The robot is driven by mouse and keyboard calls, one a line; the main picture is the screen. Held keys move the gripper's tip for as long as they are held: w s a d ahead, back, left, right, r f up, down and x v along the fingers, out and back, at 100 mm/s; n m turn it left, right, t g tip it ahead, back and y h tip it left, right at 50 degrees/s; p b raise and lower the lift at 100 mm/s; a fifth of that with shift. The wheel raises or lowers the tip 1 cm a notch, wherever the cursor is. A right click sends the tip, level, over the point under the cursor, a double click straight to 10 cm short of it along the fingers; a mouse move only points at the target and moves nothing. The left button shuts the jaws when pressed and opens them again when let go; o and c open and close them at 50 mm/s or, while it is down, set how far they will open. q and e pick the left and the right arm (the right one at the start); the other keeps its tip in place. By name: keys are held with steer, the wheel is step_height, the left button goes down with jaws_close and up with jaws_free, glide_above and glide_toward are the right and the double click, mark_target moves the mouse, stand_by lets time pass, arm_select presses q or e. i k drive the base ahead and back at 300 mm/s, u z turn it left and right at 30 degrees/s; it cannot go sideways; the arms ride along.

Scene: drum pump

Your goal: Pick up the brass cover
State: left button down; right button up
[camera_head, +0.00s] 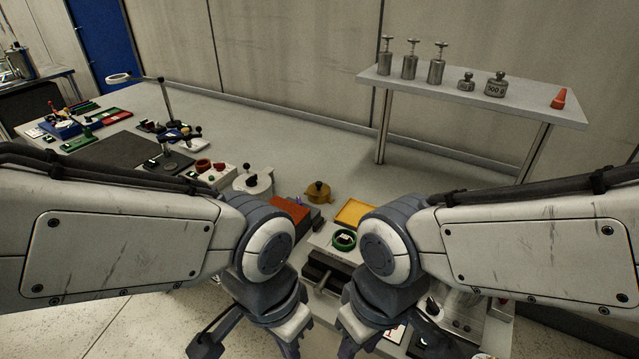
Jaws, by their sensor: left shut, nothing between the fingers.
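The brass cover (318,191) is a round, brass-coloured piece with a small knob on top. It sits upright on the grey bench, near the middle of the head view, beyond my two wrists. My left gripper (290,347) is at the bottom edge, in front of the bench, well short of the cover. It is shut and empty, with its tips cut off by the frame. My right gripper (349,347) is also at the bottom edge, and its fingers are mostly out of frame.
Near the cover are a white pot (254,183), an orange-brown block (290,210) and a yellow tray (355,213). A green ring (344,240) lies nearer. A raised shelf (430,85) with metal weights stands back right. The bench behind the cover is clear.

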mark_target(318, 193)
steer(key=u, duration=2.15)
steer(key=i, duration=1.95)
steer(key=z, duration=3.95)
steer(key=i, duration=0.5)
steer(key=z, duration=0.05)
